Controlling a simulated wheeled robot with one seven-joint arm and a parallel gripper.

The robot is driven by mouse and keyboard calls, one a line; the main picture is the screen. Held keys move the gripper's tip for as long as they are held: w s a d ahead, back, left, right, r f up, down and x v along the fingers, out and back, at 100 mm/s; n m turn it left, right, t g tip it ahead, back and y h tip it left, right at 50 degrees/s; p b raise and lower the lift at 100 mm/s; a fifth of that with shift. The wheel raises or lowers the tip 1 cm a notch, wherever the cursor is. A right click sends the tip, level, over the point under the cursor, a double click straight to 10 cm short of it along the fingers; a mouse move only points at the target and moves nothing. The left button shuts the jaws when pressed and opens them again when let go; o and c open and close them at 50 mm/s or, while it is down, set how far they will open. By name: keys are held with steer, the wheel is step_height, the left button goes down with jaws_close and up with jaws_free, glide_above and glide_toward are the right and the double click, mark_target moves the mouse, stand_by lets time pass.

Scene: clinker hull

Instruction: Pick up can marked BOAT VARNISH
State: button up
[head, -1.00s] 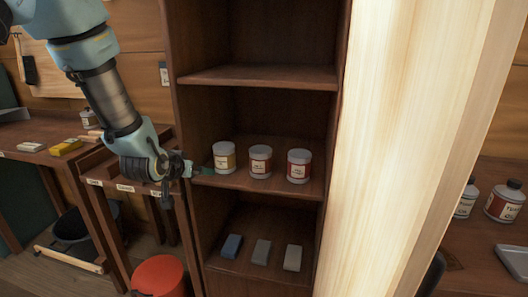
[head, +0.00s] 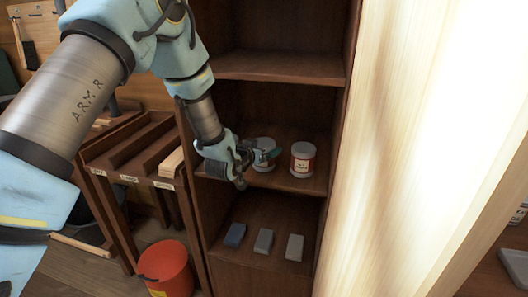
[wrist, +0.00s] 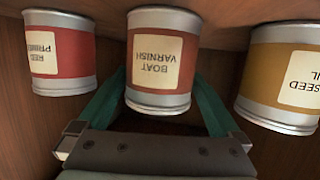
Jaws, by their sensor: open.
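My gripper is open, with one green finger on each side of the can in the wrist view (wrist: 157,95). The fingertips are partly hidden by the can, and I cannot tell whether they touch it.
A can labelled RED PRIMER (wrist: 62,55) stands on one side, also seen in the head view (head: 302,160). A yellow-brown can (wrist: 285,75) stands on the other side, hidden by my arm in the head view. Several blocks (head: 264,241) lie on the shelf (head: 255,262) below.

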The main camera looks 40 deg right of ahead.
steer(key=shift+p+x, duration=0.55)
steer(key=shift+x, duration=1.1)
steer(key=c, duration=1.6)
